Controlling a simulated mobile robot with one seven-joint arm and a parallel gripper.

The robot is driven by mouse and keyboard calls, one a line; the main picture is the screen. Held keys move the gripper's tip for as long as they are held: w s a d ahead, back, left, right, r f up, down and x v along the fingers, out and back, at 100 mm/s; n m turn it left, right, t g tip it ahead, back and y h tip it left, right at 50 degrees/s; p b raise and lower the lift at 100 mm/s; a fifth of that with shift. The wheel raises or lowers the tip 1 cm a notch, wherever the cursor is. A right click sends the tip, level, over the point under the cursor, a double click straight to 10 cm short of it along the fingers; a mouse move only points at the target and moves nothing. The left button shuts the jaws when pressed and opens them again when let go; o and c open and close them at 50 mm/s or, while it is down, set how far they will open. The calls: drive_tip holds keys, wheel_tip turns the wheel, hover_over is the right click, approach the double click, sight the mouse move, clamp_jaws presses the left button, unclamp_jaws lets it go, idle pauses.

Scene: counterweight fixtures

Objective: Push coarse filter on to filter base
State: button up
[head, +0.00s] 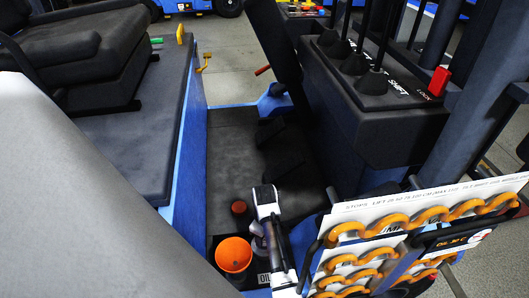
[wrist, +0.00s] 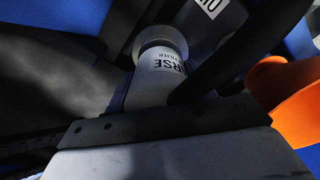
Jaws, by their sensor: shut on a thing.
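The coarse filter (wrist: 152,82) is a pale grey cylinder with a rounded end and a printed label, of which "RSE" reads clearly. It fills the middle of the wrist view. My gripper (wrist: 165,85) is shut on it, with a dark finger crossing beside the label. In the head view a pale grey piece (head: 257,238), probably the same filter, shows beside my white arm, next to the orange cup. I cannot make out the filter base for certain in either view, nor whether the filter touches it.
An open orange cup (head: 233,255) stands close to the left of my arm; it also shows in the wrist view (wrist: 283,95). A dark red cylinder (head: 239,209) stands just behind it. A blue-sided seat block (head: 130,110) and a black lever console (head: 375,110) flank the narrow floor.

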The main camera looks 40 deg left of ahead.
drive_tip(key=shift+f, duration=0.3)
idle(0.4)
drive_tip(key=shift+f, duration=0.65)
drive_tip(key=shift+f, duration=0.2)
idle(0.4)
drive_tip(key=o, duration=1.2)
drive_tip(key=shift+o, duration=0.2)
